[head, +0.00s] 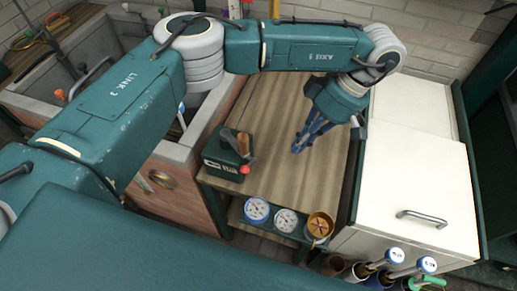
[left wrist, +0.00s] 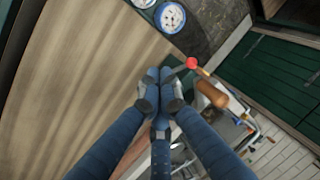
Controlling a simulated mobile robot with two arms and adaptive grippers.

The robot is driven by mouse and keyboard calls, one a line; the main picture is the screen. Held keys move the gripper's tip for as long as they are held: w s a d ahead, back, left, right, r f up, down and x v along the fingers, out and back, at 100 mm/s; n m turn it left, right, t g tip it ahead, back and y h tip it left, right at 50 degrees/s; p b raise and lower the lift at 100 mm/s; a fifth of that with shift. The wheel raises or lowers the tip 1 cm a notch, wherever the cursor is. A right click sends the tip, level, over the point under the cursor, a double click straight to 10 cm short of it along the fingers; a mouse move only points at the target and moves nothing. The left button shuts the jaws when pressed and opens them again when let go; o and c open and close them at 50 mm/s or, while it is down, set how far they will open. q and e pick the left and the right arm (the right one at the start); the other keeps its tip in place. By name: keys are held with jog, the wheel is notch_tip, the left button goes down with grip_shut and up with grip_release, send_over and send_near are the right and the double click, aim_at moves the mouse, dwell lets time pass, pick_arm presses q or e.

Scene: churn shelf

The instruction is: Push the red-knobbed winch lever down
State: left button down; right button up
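The red knob (head: 245,169) of the winch lever shows at the front right of a dark green box (head: 216,155) on the wooden bench top. A brown wooden handle (head: 243,143) stands up beside it. My left gripper (head: 298,147) points down over the bench, to the right of the knob and apart from it in the head view. Its blue fingers are drawn together and hold nothing visible. In the left wrist view the fingertips (left wrist: 160,76) lie left of the red knob (left wrist: 191,63) and wooden handle (left wrist: 212,94); the gap in depth is unclear. My right gripper is out of view.
Two white dials (head: 270,214) and a brass round piece (head: 319,226) sit below the bench's front edge. A white cabinet (head: 415,165) stands right, a stone sink (head: 180,150) left. The bench top (head: 285,105) is otherwise largely clear.

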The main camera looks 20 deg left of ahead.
pick_arm(q)
jog(key=shift+y, duration=0.7)
jog(key=w+a+r, duration=0.1)
jog(key=a, duration=0.1)
jog(key=w+a+r, duration=0.1)
jog(key=r, duration=0.1)
jog(key=shift+w+a, duration=0.2)
jog(key=shift+a, duration=0.2)
jog(key=p, duration=0.3)
send_near(248, 165)
notch_tip(248, 165, down, 2)
jog(key=w+a, duration=0.1)
jog(key=shift+s+a+f+p, duration=0.45)
jog(key=shift+s+f+p, duration=0.05)
jog(key=shift+s+f, duration=0.1)
jog(key=shift+s+a+f+p, duration=0.4)
jog(key=shift+s+f+p, duration=0.05)
jog(key=shift+s+f, duration=0.15)
jog(key=shift+w, duration=0.1)
